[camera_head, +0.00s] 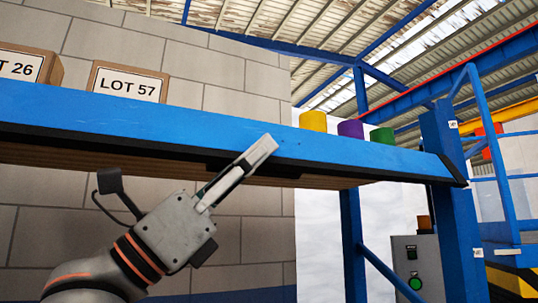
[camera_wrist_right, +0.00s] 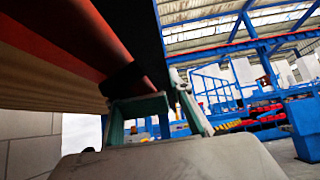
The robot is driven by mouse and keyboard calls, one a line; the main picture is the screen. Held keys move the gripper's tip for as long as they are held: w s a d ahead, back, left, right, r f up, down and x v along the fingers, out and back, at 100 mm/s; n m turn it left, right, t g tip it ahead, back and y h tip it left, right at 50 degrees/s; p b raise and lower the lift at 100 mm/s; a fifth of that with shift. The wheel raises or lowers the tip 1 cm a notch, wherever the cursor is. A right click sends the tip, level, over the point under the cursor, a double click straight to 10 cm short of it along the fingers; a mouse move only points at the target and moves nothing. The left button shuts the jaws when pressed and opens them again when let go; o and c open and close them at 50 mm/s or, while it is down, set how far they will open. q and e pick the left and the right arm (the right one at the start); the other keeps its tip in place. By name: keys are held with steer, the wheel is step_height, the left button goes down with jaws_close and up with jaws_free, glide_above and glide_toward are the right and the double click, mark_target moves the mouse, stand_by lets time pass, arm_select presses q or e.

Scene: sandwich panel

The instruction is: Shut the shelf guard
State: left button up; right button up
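A long blue panel with a black lower edge, which looks like the shelf guard (camera_head: 100,112), runs along the shelf front in the head view. My right gripper (camera_head: 250,160) reaches up from below to its lower edge, with one pale finger in front of the blue face. In the right wrist view my right gripper (camera_wrist_right: 160,108) has its fingers apart at a dark edge with a red-brown face (camera_wrist_right: 60,40) beside it. Whether the fingers press on that edge is hidden. My left gripper is not in view.
Boxes marked LOT 57 (camera_head: 128,83) and 26 (camera_head: 25,66) stand behind the panel, as do yellow (camera_head: 313,121), purple (camera_head: 350,128) and green (camera_head: 382,135) items. A blue post (camera_head: 447,215) stands at the right end. A grey control box (camera_head: 415,263) is beyond.

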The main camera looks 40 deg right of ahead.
mark_target(224, 165)
steer(key=shift+w+a, duration=0.4)
steer(key=shift+a, duration=0.2)
steer(key=shift+w+a, duration=0.35)
steer(key=shift+a, duration=0.25)
steer(key=shift+w+a+f, duration=0.2)
steer(key=shift+w+f, duration=0.3)
steer(key=shift+w, duration=0.15)
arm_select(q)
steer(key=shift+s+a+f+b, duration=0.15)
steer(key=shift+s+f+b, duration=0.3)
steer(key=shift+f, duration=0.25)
arm_select(e)
steer(key=shift+w+a+f, duration=0.45)
steer(key=shift+w, duration=0.25)
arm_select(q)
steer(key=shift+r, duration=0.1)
arm_select(e)
steer(key=shift+n, duration=0.3)
